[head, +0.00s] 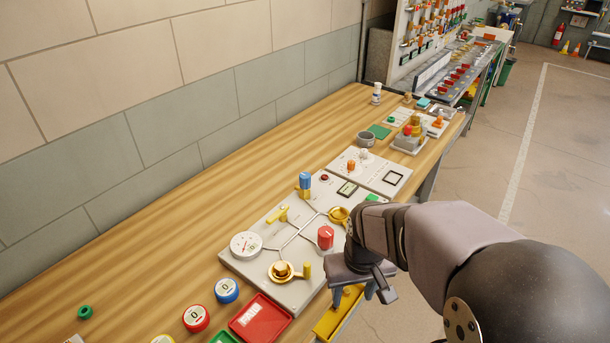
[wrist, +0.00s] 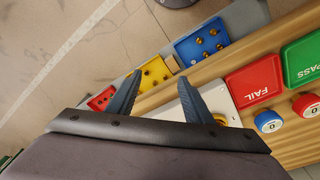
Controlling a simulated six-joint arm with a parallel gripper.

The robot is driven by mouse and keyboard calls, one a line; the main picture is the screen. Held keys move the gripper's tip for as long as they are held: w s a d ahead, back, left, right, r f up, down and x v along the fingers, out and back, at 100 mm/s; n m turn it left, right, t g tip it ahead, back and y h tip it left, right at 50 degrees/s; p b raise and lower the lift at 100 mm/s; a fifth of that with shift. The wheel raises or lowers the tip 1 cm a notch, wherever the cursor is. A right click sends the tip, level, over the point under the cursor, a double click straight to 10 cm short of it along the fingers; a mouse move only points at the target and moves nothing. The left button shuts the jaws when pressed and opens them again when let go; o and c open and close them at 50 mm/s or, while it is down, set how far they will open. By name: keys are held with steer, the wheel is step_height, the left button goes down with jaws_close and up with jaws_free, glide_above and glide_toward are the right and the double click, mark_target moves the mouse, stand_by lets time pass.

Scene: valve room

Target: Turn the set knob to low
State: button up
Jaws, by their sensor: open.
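A grey-white valve panel (head: 242,269) lies on the wooden bench. A red knob (head: 325,237) with a pale mark on top stands near its right side, and a round gauge (head: 246,245) sits at its left. I cannot read any set or low label. A second panel (head: 375,157) behind it carries a small orange knob (head: 351,166). My gripper (head: 354,294) is open and empty, pointing down past the bench's front edge, to the right of and nearer than the red knob. In the wrist view my gripper (wrist: 160,78) shows both fingers apart; only a corner of the valve panel (wrist: 218,100) shows.
A blue-handled valve (head: 305,182) and brass valve parts (head: 339,215) stand up around the red knob. A red FAIL tray (head: 260,318) lies in front of the panel. Yellow (wrist: 155,73) and blue (wrist: 203,43) bins hang along the bench's front.

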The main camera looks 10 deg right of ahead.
steer(key=w+d+r+t+p, duration=0.1)
steer(key=w+r, duration=0.2)
steer(key=w, duration=0.5)
steer(key=w+r+t+p, duration=0.1)
steer(key=w+r, duration=0.3)
steer(key=w, duration=0.4)
step_height(320, 180, up, 2)
steer(key=t+p, duration=0.1)
steer(key=p, duration=0.4)
glide_above(305, 175)
steer(key=s, duration=0.3)
steer(key=shift+w+m, duration=0.1)
steer(key=shift+m, duration=0.2)
steer(key=shift+f, duration=0.1)
steer(key=shift+p+x, duration=1.4)
steer(key=shift+x, duration=2.1)
steer(key=shift+w, duration=0.1)
steer(key=c, duration=1.1)
